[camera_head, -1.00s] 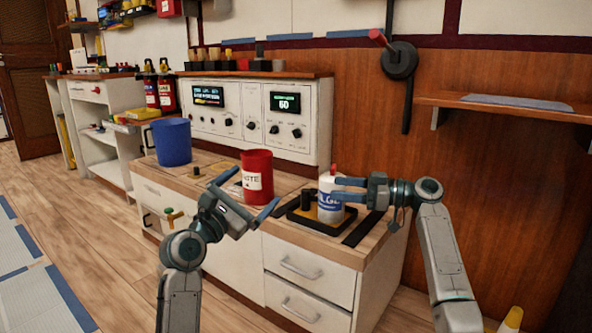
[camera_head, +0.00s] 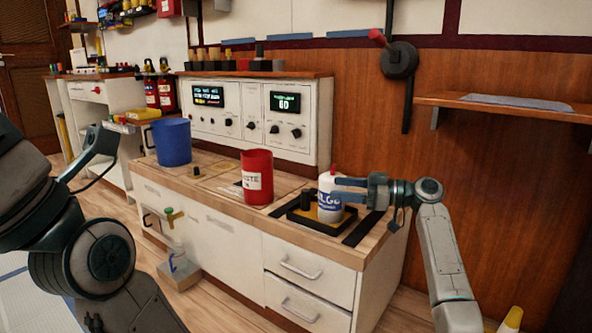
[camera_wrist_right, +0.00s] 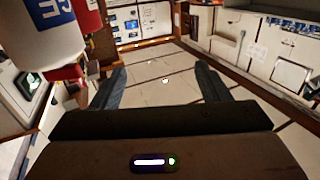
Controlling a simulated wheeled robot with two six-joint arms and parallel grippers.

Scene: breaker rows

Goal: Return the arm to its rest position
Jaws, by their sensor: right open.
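My right gripper (camera_head: 350,189) is open beside the white bottle with a blue label (camera_head: 329,205), at the right end of the bench.
A red waste can (camera_head: 257,178) and a blue bucket (camera_head: 173,142) stand on the wooden bench (camera_head: 222,202). A control panel (camera_head: 247,112) rises behind. A lever (camera_head: 399,60) and a shelf (camera_head: 505,105) are on the wall at right.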

